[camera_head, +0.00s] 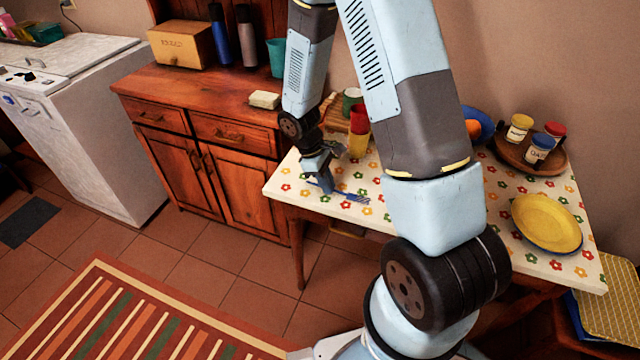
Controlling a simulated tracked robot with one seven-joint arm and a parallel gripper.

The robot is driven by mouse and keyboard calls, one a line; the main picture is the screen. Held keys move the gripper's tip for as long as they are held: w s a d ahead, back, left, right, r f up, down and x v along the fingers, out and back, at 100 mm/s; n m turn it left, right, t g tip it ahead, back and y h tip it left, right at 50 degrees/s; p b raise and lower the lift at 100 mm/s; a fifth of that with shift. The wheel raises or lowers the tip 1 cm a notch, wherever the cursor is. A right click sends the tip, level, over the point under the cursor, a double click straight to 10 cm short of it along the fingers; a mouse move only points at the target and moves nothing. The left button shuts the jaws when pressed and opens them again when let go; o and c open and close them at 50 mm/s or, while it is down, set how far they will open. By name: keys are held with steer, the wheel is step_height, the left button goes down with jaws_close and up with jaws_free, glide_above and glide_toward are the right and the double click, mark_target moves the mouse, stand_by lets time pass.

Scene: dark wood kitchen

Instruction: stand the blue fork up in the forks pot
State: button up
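The blue fork (353,197) is at the left front part of the flowered table, its tines pointing right. My gripper (321,184) is down at the fork's left end, by the handle. The fingers are small and partly merge with the handle, so I cannot tell whether they are closed on it or whether the fork touches the table. A red and yellow pot (358,142) stands upright behind the gripper, and a dark green pot (351,98) is farther back. I cannot tell which is the forks pot; no label is readable.
The flowered table (375,216) also holds a yellow plate (546,222) and a wooden tray (508,157) with several jars. A blue bowl (484,122) with an orange fruit is partly hidden by my arm. A wooden cabinet (213,93) stands left of the table.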

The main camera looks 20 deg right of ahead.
steer(key=shift+o, duration=0.8)
steer(key=shift+s+f, duration=0.1)
steer(key=shift+f, duration=0.1)
